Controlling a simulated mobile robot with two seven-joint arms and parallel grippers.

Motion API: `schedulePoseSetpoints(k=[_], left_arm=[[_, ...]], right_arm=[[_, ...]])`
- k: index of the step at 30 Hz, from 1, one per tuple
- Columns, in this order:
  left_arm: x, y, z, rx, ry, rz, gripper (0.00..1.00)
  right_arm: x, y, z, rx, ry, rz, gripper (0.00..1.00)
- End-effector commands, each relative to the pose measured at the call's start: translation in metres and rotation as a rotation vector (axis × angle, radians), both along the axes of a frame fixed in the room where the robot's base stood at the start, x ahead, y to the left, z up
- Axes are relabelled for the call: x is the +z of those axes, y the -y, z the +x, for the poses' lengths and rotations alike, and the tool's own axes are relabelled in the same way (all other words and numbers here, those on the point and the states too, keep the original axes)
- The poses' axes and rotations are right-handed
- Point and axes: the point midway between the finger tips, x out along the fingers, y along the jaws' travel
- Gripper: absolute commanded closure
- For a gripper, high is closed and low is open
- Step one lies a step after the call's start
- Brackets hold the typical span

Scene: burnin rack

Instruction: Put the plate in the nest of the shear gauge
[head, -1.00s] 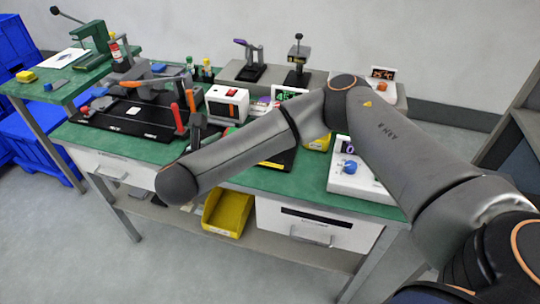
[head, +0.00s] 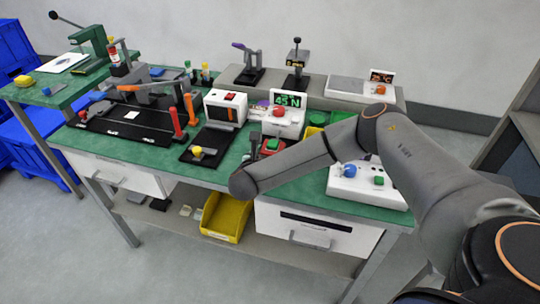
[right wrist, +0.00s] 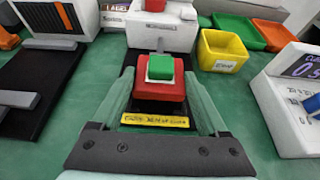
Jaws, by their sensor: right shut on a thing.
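The plate, seen as a red square block with a green top (right wrist: 160,88), is between the fingertips of my right gripper (right wrist: 160,98). The fingers lie along its left and right sides, shut on it. In the head view the plate (head: 273,146) shows just beyond my right forearm. The shear gauge appears to be the white unit reading "45 N" (head: 289,101). Its black base (right wrist: 158,64) extends under the plate, with a yellow label in front. I cannot tell whether the plate touches the nest, which is hidden. My left gripper is out of view.

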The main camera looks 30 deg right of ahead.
Motion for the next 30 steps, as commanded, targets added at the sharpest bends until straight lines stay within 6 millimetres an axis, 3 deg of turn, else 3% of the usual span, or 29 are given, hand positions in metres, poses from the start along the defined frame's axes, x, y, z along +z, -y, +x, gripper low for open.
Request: schedulePoseSetpoints(k=[3, 16, 17, 23, 30], left_arm=[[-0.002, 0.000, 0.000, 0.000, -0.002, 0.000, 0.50], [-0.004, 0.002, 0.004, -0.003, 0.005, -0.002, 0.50], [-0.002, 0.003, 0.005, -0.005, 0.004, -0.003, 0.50], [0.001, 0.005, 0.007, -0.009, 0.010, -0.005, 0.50], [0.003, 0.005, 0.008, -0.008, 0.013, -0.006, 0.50]], right_arm=[[-0.015, -0.001, 0.000, 0.003, -0.001, -0.001, 0.78], [-0.022, -0.001, 0.000, 0.001, 0.001, 0.001, 0.78], [-0.020, -0.001, 0.000, 0.001, 0.001, 0.001, 0.21], [-0.020, -0.001, 0.000, 0.002, 0.001, 0.000, 0.00], [-0.019, -0.001, 0.000, 0.002, 0.001, 0.000, 0.00]])
